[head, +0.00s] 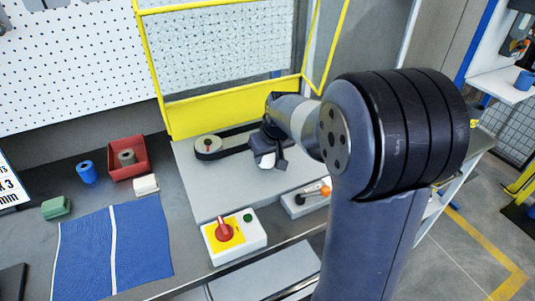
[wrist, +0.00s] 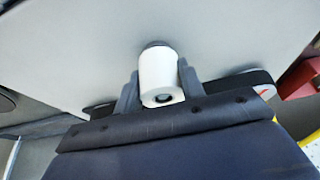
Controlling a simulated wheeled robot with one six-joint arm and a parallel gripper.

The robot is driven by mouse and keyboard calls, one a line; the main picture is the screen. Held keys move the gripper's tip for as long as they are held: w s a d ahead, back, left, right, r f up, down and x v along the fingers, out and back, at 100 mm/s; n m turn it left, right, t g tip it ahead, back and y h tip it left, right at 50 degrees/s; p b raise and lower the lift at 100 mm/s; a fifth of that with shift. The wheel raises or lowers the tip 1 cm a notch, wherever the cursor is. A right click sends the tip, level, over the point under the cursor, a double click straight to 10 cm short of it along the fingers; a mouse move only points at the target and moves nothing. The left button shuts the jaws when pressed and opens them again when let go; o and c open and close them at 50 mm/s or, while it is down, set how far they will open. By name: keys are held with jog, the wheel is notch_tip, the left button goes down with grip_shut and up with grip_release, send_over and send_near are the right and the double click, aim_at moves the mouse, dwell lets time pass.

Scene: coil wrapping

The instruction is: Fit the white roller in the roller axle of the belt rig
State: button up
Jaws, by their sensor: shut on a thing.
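The white roller (wrist: 160,75) is held between the two fingers of my gripper (wrist: 160,90) in the wrist view. A hole shows in its near end, and a dark round part touches or lies just behind its far end; I cannot tell whether this is the roller axle. In the head view my gripper (head: 268,160) is over the belt rig's grey plate (head: 205,188), with a bit of the white roller (head: 266,162) showing below it. The rig's black belt (head: 232,141) runs from a pulley at the left to behind my gripper. My arm hides the rig's right part.
A yellow guard frame (head: 220,106) stands behind the rig. At left are a red bin (head: 127,157), a blue roll (head: 86,172), a green block (head: 56,207) and a blue mat (head: 120,250).

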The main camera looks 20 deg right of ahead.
jog(key=shift+f, duration=0.4)
jog(key=o, duration=1.1)
jog(key=v, duration=1.1)
jog(key=shift+w, duration=0.15)
jog(key=x, duration=1.1)
jog(key=shift+r, duration=0.45)
